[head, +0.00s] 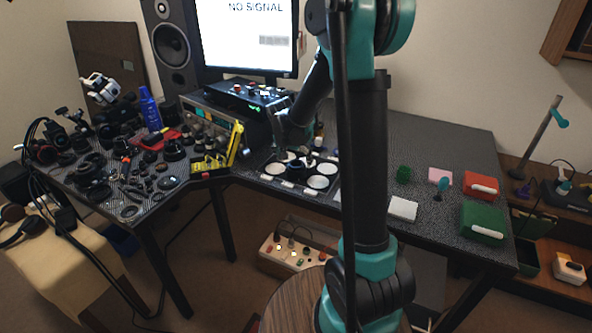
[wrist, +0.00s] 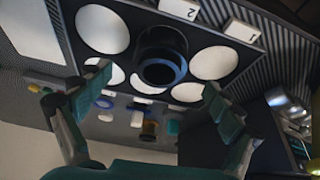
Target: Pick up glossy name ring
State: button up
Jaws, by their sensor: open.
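My gripper (wrist: 160,92) is open and empty, with its teal-padded fingers spread wide. It also shows in the head view (head: 291,140), low over a black tray (wrist: 125,9) with white round pads. A black, hollow, ring-topped cylinder (wrist: 161,55) with a bluish sheen stands on the tray, ahead of the fingers and between them in the wrist view. I cannot tell whether the glossy name ring is part of this cylinder or one of the many small dark rings elsewhere. The tray also shows in the head view (head: 269,185), partly hidden by my arm.
White number labels (wrist: 240,31) edge the tray. Many dark lens parts (head: 95,165) crowd the left table. A yellow caliper-like tool (head: 236,145) stands left of the tray. A green box (head: 483,222) and a red box (head: 480,184) lie at right. The back-right tabletop is clear.

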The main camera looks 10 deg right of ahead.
aim_at(296, 168)
jog(key=shift+x, duration=3.05)
jog(key=shift+s, duration=0.15)
jog(key=c, duration=1.2)
jog(key=shift+c, duration=0.2)
